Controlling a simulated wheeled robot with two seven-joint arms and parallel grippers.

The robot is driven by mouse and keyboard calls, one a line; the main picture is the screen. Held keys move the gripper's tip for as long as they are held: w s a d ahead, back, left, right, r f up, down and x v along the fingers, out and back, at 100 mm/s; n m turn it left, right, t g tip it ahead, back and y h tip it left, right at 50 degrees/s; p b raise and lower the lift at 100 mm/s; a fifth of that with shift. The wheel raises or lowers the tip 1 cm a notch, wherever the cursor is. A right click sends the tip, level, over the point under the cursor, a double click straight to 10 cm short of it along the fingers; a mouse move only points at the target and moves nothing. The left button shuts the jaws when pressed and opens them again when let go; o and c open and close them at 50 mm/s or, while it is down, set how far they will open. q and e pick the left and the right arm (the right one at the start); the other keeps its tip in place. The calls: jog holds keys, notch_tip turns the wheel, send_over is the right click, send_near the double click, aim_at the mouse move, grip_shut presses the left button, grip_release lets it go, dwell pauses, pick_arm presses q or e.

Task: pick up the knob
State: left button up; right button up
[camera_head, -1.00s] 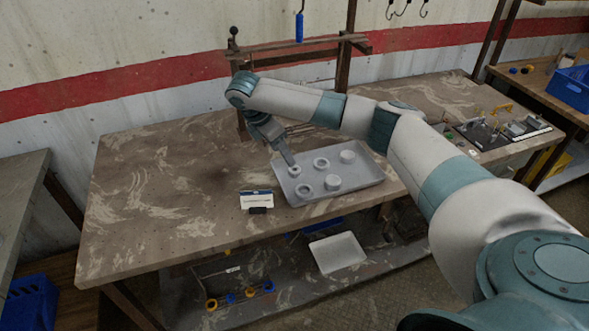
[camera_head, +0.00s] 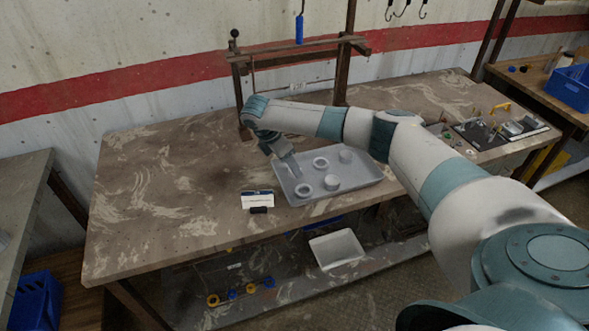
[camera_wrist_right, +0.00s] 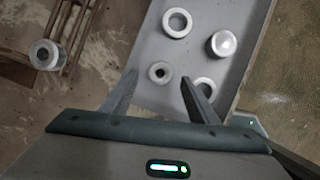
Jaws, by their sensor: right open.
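A small round grey piece with a dark centre hole, likely the knob (camera_wrist_right: 159,72), lies on the grey tray (camera_wrist_right: 145,97). My right gripper (camera_wrist_right: 158,82) is open, with one finger to each side of this piece in the wrist view and nothing held. The height of the fingertips above the tray is hard to judge. In the head view, my right gripper (camera_head: 297,173) is over the left part of the tray (camera_head: 362,182) and hides the small piece. My left gripper is not in view.
The tray also holds light rings (camera_wrist_right: 177,22) and solid round pieces (camera_wrist_right: 221,43); one ring (camera_wrist_right: 204,85) is partly behind my right finger. A wooden rack (camera_head: 240,85) stands behind. A small card stand (camera_head: 258,201) is in front. The table's left half is clear.

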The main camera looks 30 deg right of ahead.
jog(key=shift+x, duration=1.35)
jog(key=shift+c, duration=0.6)
jog(key=c, duration=1)
